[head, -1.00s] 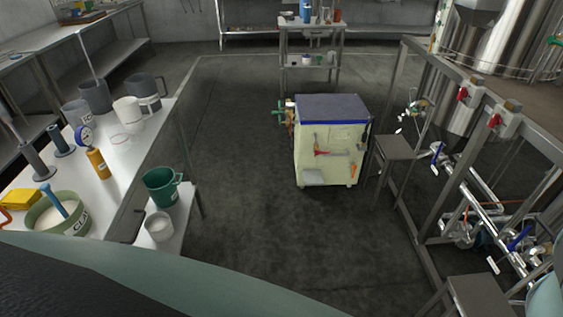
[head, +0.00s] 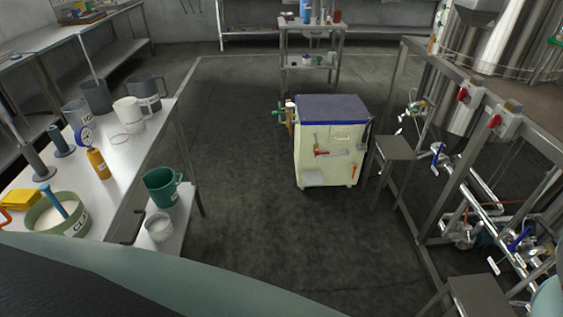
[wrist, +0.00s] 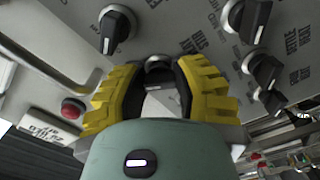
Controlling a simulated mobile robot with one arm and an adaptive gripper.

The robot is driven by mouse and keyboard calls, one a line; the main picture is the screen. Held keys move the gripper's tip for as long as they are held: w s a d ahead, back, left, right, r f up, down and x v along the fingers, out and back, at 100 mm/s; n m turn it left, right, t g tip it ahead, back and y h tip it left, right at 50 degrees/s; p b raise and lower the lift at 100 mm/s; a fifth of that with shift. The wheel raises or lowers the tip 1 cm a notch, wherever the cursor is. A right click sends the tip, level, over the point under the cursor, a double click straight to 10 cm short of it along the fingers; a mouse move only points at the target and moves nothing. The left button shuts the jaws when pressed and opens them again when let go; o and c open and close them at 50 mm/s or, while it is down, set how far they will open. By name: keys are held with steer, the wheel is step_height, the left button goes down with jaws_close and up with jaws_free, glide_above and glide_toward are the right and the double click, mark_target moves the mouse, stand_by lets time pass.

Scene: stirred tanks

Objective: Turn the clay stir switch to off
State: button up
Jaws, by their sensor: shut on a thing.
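In the wrist view, my gripper (wrist: 158,72) has its two yellow-backed fingers closed around a dark round knob (wrist: 158,62) on a grey switch panel (wrist: 180,25). The fingers hide much of this knob, and I cannot read its label or its setting. Other black knobs with white pointer marks are on the panel, one at the upper left (wrist: 115,28) and several at the right (wrist: 262,68). The panel lettering is upside down and only partly legible. The head view does not show my gripper or the panel.
A red button (wrist: 73,108) is left of my gripper. In the head view, a green tub marked with clay lettering (head: 78,226) stands on the left bench (head: 125,165). A cream cabinet (head: 328,165) stands mid-floor, and a pipe frame (head: 420,190) lines the right side.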

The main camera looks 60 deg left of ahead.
jaws_close()
